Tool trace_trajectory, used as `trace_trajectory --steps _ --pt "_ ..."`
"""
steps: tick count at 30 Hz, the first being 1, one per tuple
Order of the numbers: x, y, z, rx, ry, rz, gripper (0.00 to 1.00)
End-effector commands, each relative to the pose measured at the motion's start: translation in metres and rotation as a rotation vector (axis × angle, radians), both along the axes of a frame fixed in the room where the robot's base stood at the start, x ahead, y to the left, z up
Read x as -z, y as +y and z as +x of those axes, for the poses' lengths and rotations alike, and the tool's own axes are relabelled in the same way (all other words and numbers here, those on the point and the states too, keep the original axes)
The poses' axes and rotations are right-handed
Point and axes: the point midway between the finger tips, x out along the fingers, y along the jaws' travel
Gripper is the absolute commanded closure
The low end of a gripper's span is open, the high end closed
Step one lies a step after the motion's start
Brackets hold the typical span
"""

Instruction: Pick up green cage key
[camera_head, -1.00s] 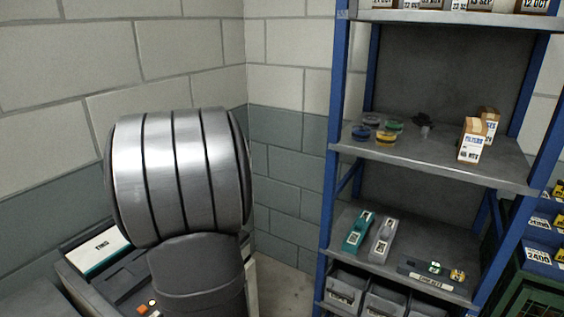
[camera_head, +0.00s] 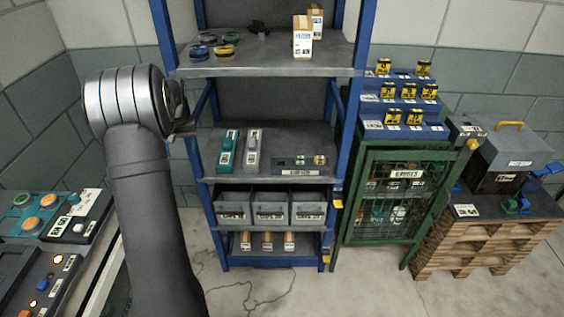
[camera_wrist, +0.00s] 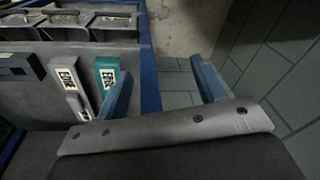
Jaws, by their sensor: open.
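A dark holder (camera_head: 283,162) with a pale label lies on the middle shelf, right of centre, in the head view. A small green-marked piece (camera_head: 303,160), which looks like the green cage key, sits on it beside a yellow-marked piece (camera_head: 319,160). The key's shape is too small to tell. In the wrist view, a dark block (camera_wrist: 20,68) at the left edge may be this holder; no key shows clearly there. My gripper (camera_wrist: 165,85) is open and empty, at the left side of the shelf unit, apart from the key.
A teal device (camera_head: 229,152) and a grey device (camera_head: 251,150) stand left of the holder. The blue shelf post (camera_wrist: 150,75) lies between my fingers in the wrist view. Grey bins (camera_head: 270,208) are below, and the upper shelf (camera_head: 262,66) is above.

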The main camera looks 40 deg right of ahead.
Motion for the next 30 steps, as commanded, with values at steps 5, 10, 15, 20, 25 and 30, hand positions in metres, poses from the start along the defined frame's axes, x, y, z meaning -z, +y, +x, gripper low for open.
trace_trajectory --steps 5,10,15,20,25,30 --pt "0.052 -0.120 -0.034 0.179 0.017 0.023 0.36" --pt "0.059 -0.221 -0.083 0.272 0.011 -0.019 0.36" --pt "0.058 -0.300 -0.143 0.331 0.024 -0.055 0.36" --pt "0.058 -0.343 -0.185 0.366 0.035 -0.075 0.36" --pt "0.060 -0.359 -0.203 0.379 0.042 -0.083 0.36" --pt "0.077 -0.360 -0.202 0.379 0.043 -0.081 0.36"
